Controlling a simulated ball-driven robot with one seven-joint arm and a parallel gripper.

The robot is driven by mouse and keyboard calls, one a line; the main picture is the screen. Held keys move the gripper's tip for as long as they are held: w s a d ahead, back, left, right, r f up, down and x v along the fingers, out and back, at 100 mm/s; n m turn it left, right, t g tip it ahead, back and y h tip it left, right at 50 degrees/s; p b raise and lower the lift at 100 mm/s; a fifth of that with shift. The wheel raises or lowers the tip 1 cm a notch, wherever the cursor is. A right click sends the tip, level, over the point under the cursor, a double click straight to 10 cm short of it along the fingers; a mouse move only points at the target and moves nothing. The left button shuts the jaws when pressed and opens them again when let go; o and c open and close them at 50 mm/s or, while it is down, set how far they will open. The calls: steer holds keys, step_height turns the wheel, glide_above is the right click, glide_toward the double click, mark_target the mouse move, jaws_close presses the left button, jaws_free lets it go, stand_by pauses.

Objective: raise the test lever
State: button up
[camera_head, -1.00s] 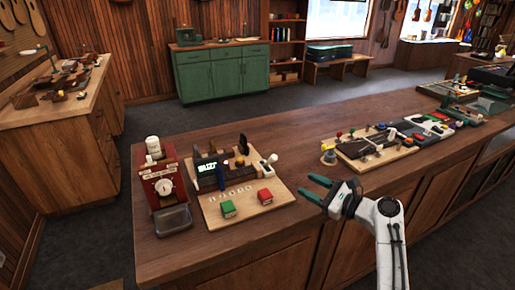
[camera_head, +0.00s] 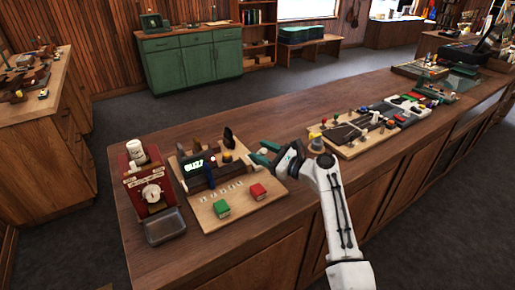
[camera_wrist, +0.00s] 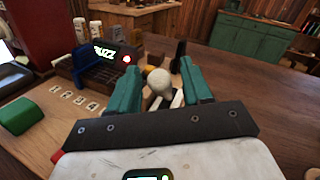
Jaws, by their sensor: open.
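A white ball-topped lever (camera_wrist: 159,80), which looks like the test lever, stands at the right side of a wooden board (camera_head: 208,216). In the wrist view its ball lies between the two teal fingers of my gripper (camera_wrist: 158,74), with gaps visible beside it. The fingers are apart and not closed on the ball. A box with a lit "BUZZ" display (camera_head: 195,169) stands on the same board, left of the lever.
A green block (camera_head: 221,208) and red block (camera_head: 258,191) sit at the board's front. A red machine with a dial (camera_head: 151,191) stands left. Dark upright pieces (camera_head: 228,138) stand behind the lever. Another tool board (camera_head: 345,141) lies to the right.

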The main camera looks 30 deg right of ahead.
steer(key=shift+x, duration=1.05)
steer(key=shift+c, duration=0.5)
jaws_close()
